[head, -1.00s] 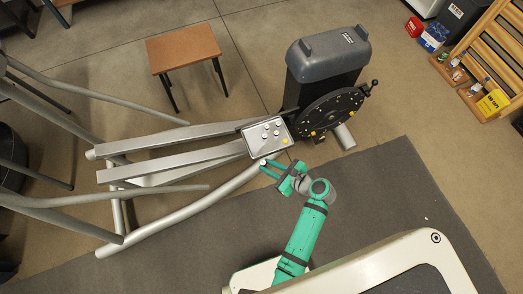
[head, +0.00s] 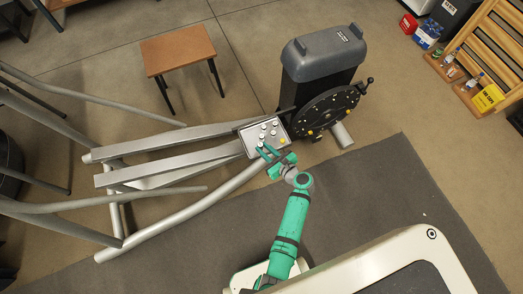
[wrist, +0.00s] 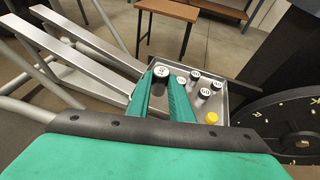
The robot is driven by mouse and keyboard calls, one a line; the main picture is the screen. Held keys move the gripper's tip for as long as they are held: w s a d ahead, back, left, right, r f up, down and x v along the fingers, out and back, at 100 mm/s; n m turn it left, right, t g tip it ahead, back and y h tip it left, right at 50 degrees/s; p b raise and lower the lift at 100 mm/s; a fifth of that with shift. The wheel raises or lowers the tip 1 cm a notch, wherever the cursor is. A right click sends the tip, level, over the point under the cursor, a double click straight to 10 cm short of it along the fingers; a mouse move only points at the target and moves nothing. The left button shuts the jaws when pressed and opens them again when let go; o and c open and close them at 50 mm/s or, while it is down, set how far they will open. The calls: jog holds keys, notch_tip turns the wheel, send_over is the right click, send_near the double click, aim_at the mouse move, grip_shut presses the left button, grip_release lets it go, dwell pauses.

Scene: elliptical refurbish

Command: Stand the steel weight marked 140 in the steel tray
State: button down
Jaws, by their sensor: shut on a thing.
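The steel tray (head: 251,136) sits on the elliptical's frame beside the flywheel. Several steel weights with dark rims and white marked tops stand in it, such as one at its right (wrist: 205,92), plus one yellow-topped piece (wrist: 211,118). My gripper (head: 263,150) is at the tray's near edge. In the wrist view its green fingers are shut on a weight (wrist: 161,71) with a white marked top, roughly upright. The mark on the held weight is too small to read surely. The fingers hide its lower part and some of the tray, so I cannot tell whether it touches the tray.
The black flywheel disc (head: 325,108) and grey housing (head: 322,53) stand right of the tray. Silver rails (head: 170,145) run left from it. A brown stool (head: 178,48) stands behind. A wooden rack (head: 487,55) is far right.

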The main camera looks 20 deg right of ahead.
jog(key=shift+w+f, duration=0.9)
jog(key=shift+f, duration=1.85)
jog(key=shift+w, duration=0.1)
jog(key=c, duration=1.6)
grip_release()
jog(key=v, duration=1.2)
jog(key=shift+a, duration=0.1)
